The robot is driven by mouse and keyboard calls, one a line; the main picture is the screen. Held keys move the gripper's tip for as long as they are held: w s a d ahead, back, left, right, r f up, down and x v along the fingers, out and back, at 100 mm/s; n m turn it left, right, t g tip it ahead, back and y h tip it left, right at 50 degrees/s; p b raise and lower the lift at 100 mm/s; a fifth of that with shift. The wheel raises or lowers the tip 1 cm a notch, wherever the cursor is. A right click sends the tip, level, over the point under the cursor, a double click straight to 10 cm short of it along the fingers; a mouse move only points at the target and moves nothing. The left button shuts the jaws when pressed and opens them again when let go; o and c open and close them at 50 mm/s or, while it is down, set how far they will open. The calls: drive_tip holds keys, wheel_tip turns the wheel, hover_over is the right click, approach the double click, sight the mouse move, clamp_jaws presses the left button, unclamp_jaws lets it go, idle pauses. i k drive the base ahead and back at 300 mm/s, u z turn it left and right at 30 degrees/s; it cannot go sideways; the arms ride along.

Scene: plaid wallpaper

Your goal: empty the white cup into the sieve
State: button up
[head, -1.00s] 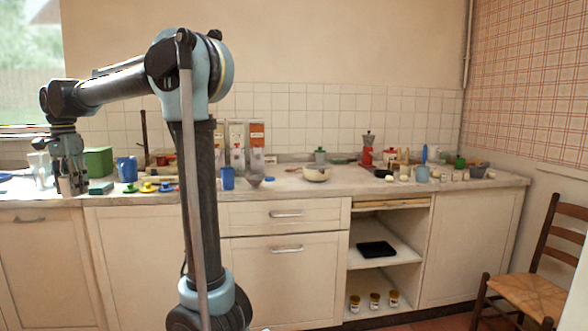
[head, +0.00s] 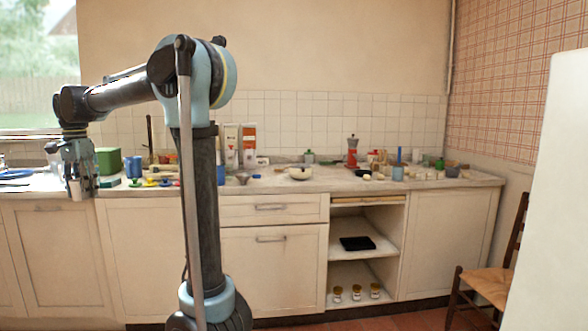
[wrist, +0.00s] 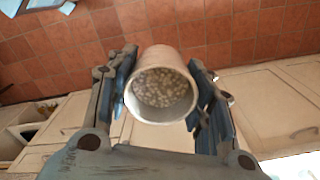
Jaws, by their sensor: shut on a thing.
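The white cup (wrist: 161,112) is held between the fingers of my gripper (wrist: 160,100) in the wrist view. Its mouth faces the camera and many small pale pellets lie inside. In the head view my gripper (head: 80,183) is shut on the cup (head: 81,192) at the counter's front edge on the left; the fingers hide most of the cup. A small grey, funnel-like thing (head: 243,178) stands on the counter right of my arm column. I cannot tell whether it is the sieve.
The counter (head: 330,185) holds a green box (head: 108,160), blue cup (head: 133,166), pale bowl (head: 299,173) and red moka pot (head: 352,152). A chair (head: 490,280) and white panel (head: 540,200) stand at right. The wrist view shows floor tiles (wrist: 265,32) beyond the cup.

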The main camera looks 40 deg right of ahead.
sight(303, 167)
drive_tip(key=k, duration=0.55)
drive_tip(key=z, duration=1.55)
drive_tip(key=i, duration=1.1)
drive_tip(key=u, duration=0.05)
